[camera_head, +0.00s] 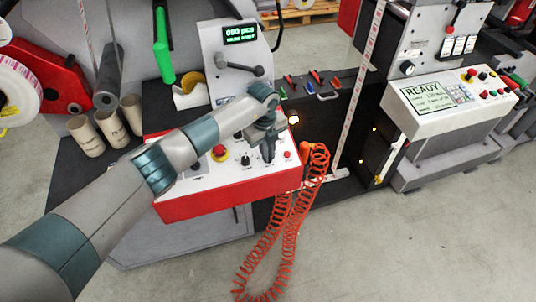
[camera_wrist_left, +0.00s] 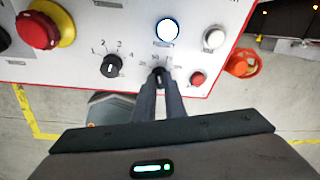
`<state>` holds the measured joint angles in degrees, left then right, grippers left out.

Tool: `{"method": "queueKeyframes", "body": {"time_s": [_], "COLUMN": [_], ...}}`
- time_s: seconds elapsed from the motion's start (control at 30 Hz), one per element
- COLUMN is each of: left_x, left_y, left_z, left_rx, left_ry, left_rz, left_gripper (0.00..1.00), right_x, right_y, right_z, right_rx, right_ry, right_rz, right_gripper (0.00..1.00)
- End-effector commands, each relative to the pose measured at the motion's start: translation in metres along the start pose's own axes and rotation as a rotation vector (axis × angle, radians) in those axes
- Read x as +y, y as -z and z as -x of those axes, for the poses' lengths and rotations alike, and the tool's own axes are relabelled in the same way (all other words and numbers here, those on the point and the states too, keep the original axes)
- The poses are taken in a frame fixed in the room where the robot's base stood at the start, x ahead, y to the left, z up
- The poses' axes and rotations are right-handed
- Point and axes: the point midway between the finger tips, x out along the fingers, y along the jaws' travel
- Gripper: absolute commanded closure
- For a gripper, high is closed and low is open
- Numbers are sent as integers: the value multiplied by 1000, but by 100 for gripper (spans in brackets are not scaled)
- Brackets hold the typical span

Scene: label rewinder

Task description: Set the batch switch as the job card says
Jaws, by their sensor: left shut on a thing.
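The batch switch (camera_wrist_left: 159,71) is a small black knob on the white panel (camera_wrist_left: 70,72), with small numbers printed around its top that are partly hidden and hard to read. My left gripper (camera_wrist_left: 160,77) is shut on this knob, its two dark fingers coming up from below. In the head view my left gripper (camera_head: 268,158) points down onto the right part of the red-edged control box (camera_head: 230,202). The exact knob setting cannot be told. No job card can be made out clearly. My right gripper is not in view.
Left of the held knob sits another black knob (camera_wrist_left: 114,66) with numbers, and a red emergency button (camera_wrist_left: 38,31) on yellow. A lit round button (camera_wrist_left: 167,30) and small red button (camera_wrist_left: 197,78) are close. An orange coiled cable (camera_head: 290,220) hangs at the box's right.

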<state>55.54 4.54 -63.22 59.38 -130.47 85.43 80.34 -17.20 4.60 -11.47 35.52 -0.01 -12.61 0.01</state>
Motion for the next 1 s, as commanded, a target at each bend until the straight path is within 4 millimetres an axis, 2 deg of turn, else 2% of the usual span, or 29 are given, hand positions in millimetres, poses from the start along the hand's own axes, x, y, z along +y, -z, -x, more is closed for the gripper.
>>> {"method": "queueKeyframes", "body": {"time_s": [0.03,0.6,0.8,1.0], "left_x": [1,0,0,0], "left_y": [1,1,2,3], "left_z": [-6,-10,-9,-7], "left_rx": [1,2,4,7], "left_ry": [-9,-115,-148,-165], "left_rz": [-19,-421,-540,-601], "left_gripper": [100,100,100,100], "right_x": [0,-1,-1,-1], "right_y": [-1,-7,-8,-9], "right_z": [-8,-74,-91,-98], "right_rx": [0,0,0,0], "right_ry": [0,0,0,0], "right_rz": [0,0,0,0], "right_gripper": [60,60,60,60]}}
